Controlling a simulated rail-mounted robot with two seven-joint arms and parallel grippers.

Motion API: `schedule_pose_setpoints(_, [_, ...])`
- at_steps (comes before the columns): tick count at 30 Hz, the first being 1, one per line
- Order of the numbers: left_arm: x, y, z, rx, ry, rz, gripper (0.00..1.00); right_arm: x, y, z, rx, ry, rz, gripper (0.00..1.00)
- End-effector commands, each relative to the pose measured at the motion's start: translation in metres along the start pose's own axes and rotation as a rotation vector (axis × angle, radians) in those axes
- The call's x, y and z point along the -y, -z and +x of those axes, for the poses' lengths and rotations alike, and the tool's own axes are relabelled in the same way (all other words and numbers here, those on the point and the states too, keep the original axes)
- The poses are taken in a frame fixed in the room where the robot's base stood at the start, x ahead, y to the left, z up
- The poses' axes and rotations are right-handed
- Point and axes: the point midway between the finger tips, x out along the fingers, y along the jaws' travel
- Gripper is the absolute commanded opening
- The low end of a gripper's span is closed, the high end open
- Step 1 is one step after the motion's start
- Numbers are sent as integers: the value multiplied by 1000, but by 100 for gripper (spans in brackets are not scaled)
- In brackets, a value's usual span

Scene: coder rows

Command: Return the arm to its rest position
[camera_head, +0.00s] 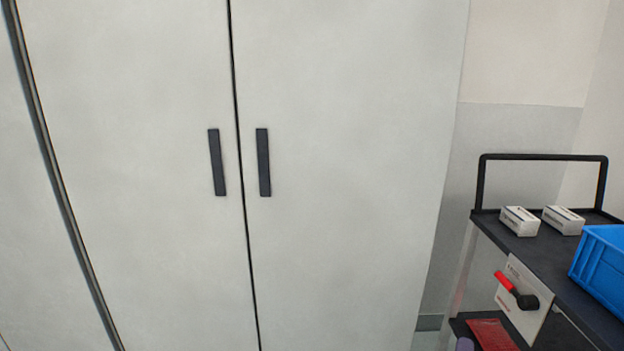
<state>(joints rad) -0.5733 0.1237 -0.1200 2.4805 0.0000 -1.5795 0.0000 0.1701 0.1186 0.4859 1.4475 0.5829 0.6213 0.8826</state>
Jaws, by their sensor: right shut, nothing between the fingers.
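No part of either arm or gripper can be made out in the head view. A tall pale grey cabinet (340,120) fills most of the view. Its two doors are shut, with a thin dark seam between them. A dark left handle (217,162) and a dark right handle (263,162) stand upright on either side of the seam. Nothing touches the handles.
At the right stands a dark cart (545,258) with a black rail (543,156). It holds two white boxes (519,221) (563,220) and a blue crate (602,268). A red-handled item (506,283) sits at a white panel (520,312). A red item (492,334) lies below.

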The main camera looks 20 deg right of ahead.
Motion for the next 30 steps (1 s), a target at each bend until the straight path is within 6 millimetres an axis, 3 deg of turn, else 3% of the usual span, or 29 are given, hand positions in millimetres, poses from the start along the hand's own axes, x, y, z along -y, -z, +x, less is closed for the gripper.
schedule_pose_setpoints(8, [-1,-4,0,10,-2,-1,43,-17,-68,-3,463,-256,-407,0])
schedule_pose_setpoints(17, [-3,-2,-2,6,-8,-9,43,10,-129,-48,1027,-342,-855,0])
schedule_pose_setpoints(23, [-2,8,-32,8,-8,-9,43,67,-136,-96,1407,-359,-1153,0])
schedule_pose_setpoints(30, [2,34,-111,5,-5,-5,43,184,-104,-157,1760,-399,-1390,0])
